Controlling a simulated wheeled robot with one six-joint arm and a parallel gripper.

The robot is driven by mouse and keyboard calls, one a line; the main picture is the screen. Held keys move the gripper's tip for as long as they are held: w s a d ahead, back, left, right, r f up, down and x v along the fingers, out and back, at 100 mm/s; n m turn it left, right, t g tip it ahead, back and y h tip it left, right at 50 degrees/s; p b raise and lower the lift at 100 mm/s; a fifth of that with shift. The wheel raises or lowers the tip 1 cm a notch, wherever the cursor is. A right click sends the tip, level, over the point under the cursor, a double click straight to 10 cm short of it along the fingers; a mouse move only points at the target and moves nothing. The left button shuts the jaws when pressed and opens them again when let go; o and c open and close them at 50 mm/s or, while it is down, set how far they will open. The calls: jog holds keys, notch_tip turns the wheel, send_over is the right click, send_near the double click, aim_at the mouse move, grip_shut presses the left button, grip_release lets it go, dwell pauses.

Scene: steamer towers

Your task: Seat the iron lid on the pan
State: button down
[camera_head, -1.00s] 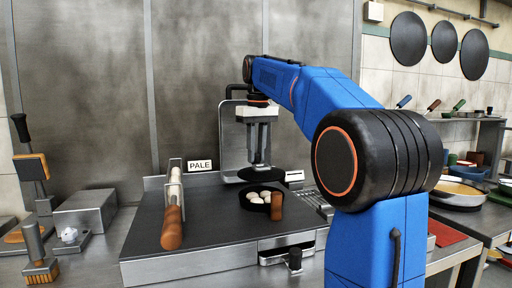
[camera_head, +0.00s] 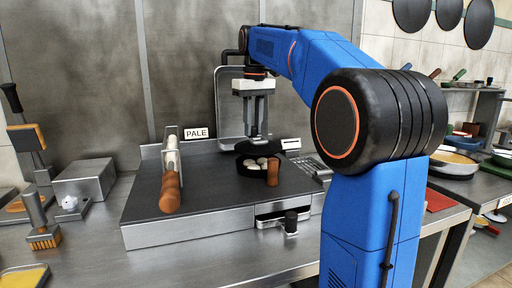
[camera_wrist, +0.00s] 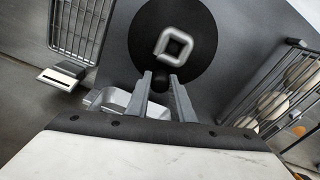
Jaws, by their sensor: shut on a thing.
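The pan (camera_head: 248,173) is small and dark with a brown handle. It stands on the dark worktop and holds several pale round dumplings. The iron lid (camera_head: 245,147) is a flat black disc just above the pan's far side, apart from it as far as I can see; dumplings still show in front of it. My gripper (camera_head: 257,135) points down and is shut on the lid's knob. In the wrist view the lid (camera_wrist: 145,25) lies beyond my fingertips (camera_wrist: 160,82), with a pale square ring on its top. The pan is not clearly visible there.
A rack with a brown handle (camera_head: 170,193) stands left of the pan beside the PALE sign (camera_head: 197,132). A wire grate (camera_head: 312,165) lies to the right. A drawer with a dark knob (camera_head: 291,222) is in front.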

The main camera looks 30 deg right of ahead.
aim_at(253, 138)
jog(key=shift+f, duration=0.15)
jog(key=shift+f, duration=1.55)
jog(key=shift+f, duration=0.4)
dwell(0.6)
jog(key=c, duration=1.5)
grip_release()
jog(key=shift+o, duration=0.2)
